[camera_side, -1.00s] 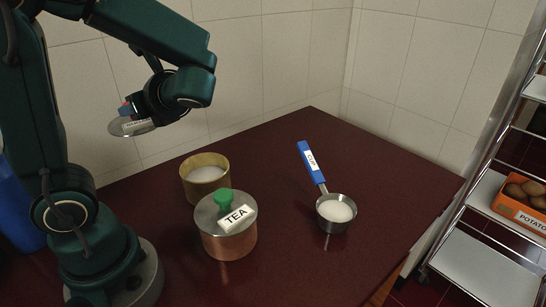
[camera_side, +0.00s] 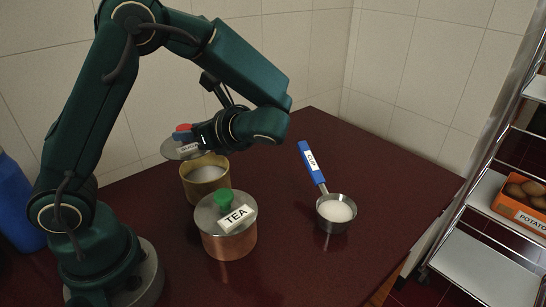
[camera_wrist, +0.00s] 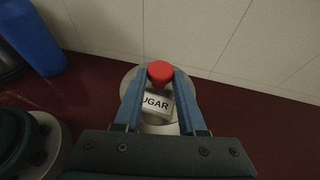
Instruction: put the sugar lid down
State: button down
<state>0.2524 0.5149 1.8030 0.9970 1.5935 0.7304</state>
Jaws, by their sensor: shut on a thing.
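The sugar lid (camera_side: 170,150) is a grey metal disc with a red knob and a white label. My gripper (camera_side: 192,137) is shut on its knob and holds it in the air, close above and behind the left rim of the open sugar pot (camera_side: 206,189) in the side view. In the wrist view the red knob (camera_wrist: 160,73) sits between the two blue fingers, with the label reading "UGAR" below it. The pot is brass coloured, with white contents. Much of the lid is hidden by the gripper and label.
A copper tea pot (camera_side: 229,243) with a green-knobbed lid stands in front of the open pot. A metal cup (camera_side: 335,222) with a blue handle and white contents lies to the right. The right part of the table (camera_side: 400,190) is clear. A blue object (camera_wrist: 32,38) stands at left.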

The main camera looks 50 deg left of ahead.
jog(key=shift+w+d+f, duration=0.75)
jog(key=shift+w, duration=0.2)
jog(key=shift+f, duration=1.8)
jog(key=shift+c, duration=2.4)
grip_release()
jog(key=shift+f, duration=0.1)
jog(key=shift+f, duration=0.1)
jog(key=s+d+r+n+t+h, duration=0.3)
jog(key=s+d+n+h, duration=0.1)
jog(key=d+n+h, duration=0.2)
jog(key=s+d+r+n+t+h, duration=0.3)
jog(key=d+n+h, duration=0.3)
jog(key=n, duration=0.2)
jog(key=shift+s+r+t, duration=0.3)
jog(key=shift+s, duration=0.15)
jog(key=shift+o, duration=0.5)
jog(key=shift+d+r+n+t+h, duration=0.3)
jog(key=shift+d+n+t+h, duration=0.35)
jog(key=shift+n, duration=0.35)
